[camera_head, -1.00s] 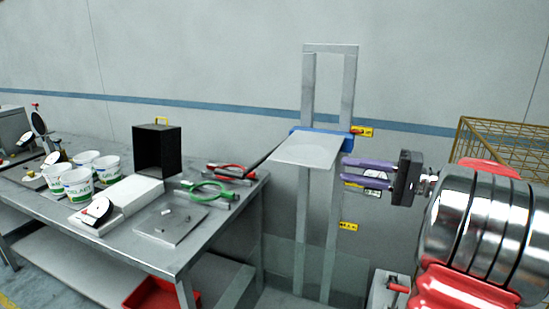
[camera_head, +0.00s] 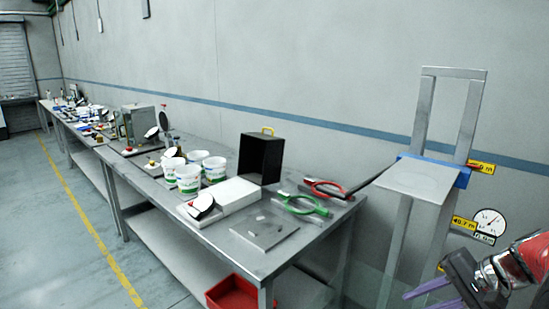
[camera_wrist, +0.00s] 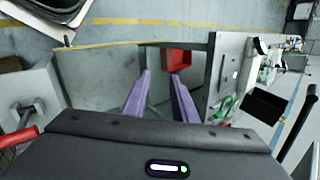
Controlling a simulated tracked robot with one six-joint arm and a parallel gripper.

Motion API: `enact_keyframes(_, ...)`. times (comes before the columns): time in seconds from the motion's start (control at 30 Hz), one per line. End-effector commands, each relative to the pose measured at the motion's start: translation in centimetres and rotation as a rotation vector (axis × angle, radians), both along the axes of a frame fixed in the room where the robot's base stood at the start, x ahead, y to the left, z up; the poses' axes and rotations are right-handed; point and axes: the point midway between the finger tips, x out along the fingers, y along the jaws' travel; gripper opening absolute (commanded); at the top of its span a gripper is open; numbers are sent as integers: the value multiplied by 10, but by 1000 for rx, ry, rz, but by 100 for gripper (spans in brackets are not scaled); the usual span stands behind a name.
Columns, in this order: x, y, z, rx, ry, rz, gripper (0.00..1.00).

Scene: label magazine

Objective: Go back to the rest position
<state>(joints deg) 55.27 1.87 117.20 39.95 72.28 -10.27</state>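My gripper (camera_head: 420,297) is at the lower right of the head view, partly cut off by the picture's edge. Its two purple fingers point left, below and in front of the grey stand. In the wrist view my gripper (camera_wrist: 160,78) has its purple fingers apart.
A steel table (camera_head: 232,243) holds white buckets (camera_head: 189,179), a black box (camera_head: 261,158) and green-handled pliers (camera_head: 302,205). A red bin (camera_head: 233,294) sits below. A grey stand with a plate (camera_head: 418,180) is at right. Floor (camera_head: 75,240) at left is clear.

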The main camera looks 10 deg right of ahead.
Motion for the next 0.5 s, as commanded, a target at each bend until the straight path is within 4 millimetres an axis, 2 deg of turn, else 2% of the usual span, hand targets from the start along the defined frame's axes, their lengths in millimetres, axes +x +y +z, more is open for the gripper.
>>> enact_keyframes(0.03,-4,14,-3,-46,26,31,25)
enact_keyframes(0.1,-11,29,-8,-109,63,68,25)
enact_keyframes(0.5,-43,95,-17,-479,130,309,25)
